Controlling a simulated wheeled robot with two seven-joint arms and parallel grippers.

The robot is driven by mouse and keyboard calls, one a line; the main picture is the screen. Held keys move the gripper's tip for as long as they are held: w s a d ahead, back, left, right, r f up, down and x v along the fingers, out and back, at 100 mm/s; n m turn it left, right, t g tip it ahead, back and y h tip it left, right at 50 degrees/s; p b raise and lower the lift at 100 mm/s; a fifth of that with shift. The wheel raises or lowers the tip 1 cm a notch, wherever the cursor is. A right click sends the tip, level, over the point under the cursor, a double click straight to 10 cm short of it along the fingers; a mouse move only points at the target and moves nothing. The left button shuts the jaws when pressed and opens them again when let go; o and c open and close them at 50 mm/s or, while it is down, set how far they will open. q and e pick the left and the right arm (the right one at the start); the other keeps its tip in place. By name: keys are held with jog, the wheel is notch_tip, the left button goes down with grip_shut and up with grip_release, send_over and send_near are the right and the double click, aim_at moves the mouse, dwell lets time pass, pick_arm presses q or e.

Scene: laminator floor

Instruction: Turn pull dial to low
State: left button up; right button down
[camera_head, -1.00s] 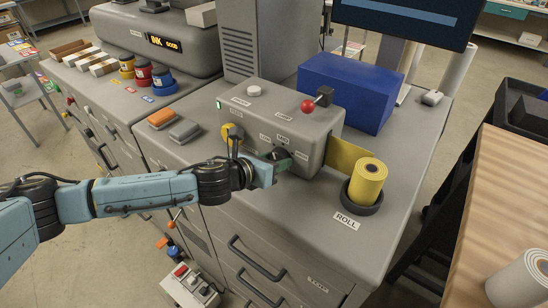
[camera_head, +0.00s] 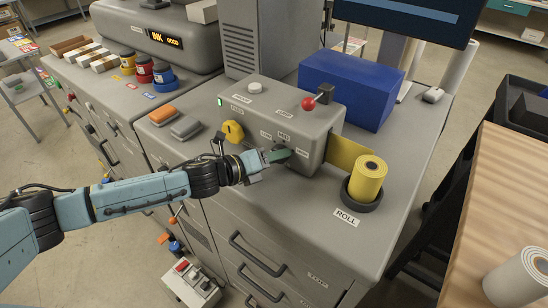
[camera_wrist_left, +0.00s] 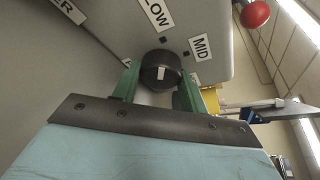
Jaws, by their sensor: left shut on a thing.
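The dial (camera_wrist_left: 160,70) is a round black knob with a white mark, on the front of the grey laminator box (camera_head: 313,150). In the left wrist view it sits between the two green fingers of my left gripper (camera_wrist_left: 158,82), which is shut on it. The LOW label (camera_wrist_left: 157,14) and MID label (camera_wrist_left: 200,47) are on the panel around the dial; a further label to the right is mostly hidden by a finger. Which label the mark points to is unclear. In the head view my left gripper (camera_head: 278,155) covers the dial. My right gripper is not in view.
A yellow knob (camera_head: 233,131) is left of the gripper on the same box. A yellow roll (camera_head: 367,179) stands to the right, and a blue block (camera_head: 347,92) behind.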

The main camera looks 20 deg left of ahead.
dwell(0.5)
pick_arm(q)
jog(key=o, duration=1)
jog(key=shift+a, duration=0.1)
jog(key=b+v, duration=0.3)
jog(key=v, duration=1)
jog(key=shift+b, duration=0.3)
jog(key=shift+a+r, duration=0.1)
jog(key=shift+s, duration=0.1)
